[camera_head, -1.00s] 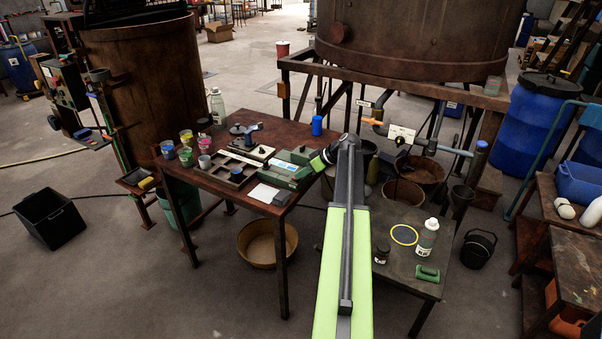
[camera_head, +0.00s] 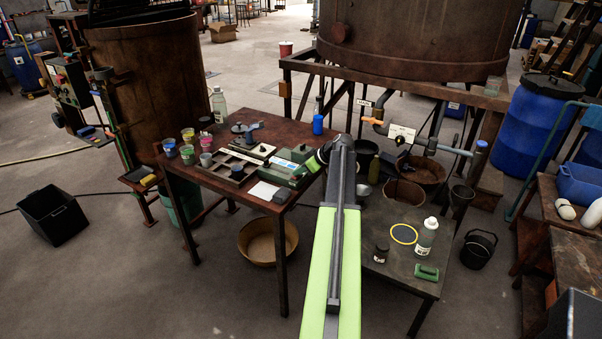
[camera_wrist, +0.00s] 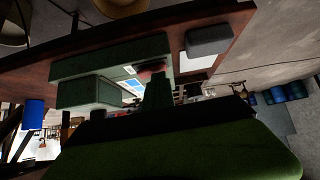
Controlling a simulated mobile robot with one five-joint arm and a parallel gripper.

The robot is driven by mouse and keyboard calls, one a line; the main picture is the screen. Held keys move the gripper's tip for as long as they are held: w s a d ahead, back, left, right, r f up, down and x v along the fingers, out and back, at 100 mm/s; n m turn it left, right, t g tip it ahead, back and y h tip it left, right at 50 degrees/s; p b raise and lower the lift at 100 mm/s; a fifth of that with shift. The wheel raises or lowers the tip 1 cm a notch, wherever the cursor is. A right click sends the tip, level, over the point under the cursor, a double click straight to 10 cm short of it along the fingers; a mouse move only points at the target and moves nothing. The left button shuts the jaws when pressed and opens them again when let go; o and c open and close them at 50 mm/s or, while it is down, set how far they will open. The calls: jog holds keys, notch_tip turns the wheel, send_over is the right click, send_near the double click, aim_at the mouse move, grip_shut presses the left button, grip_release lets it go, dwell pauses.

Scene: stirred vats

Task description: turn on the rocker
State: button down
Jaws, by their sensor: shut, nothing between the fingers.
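A green bench device (camera_head: 290,158) stands at the right end of the brown table, partly behind my arm. The wrist view shows its green casing (camera_wrist: 105,58) close up, with a small lit blue display (camera_wrist: 133,87). A dark reddish part (camera_wrist: 150,75) on the casing may be the rocker; it is partly hidden and its position cannot be read. My gripper (camera_head: 314,163) is at the device's right side. In the wrist view my shut, empty gripper (camera_wrist: 158,92) shows as a dark shape in front of the reddish part. I cannot tell whether it touches.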

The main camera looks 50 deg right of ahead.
jog(key=shift+s+d, duration=0.15)
jog(key=shift+s, duration=0.1)
jog(key=shift+r+p, duration=0.3)
jog(key=shift+p, duration=0.15)
jog(key=r+p, duration=0.4)
jog(key=shift+w+a+r, duration=0.2)
jog(key=shift+a+r, duration=0.05)
jog(key=shift+a, duration=0.15)
jog(key=p+v, duration=0.6)
jog(key=v, duration=0.3)
jog(key=shift+s+a+f, duration=0.15)
jog(key=shift+s+f, duration=0.05)
jog(key=shift+s, duration=0.3)
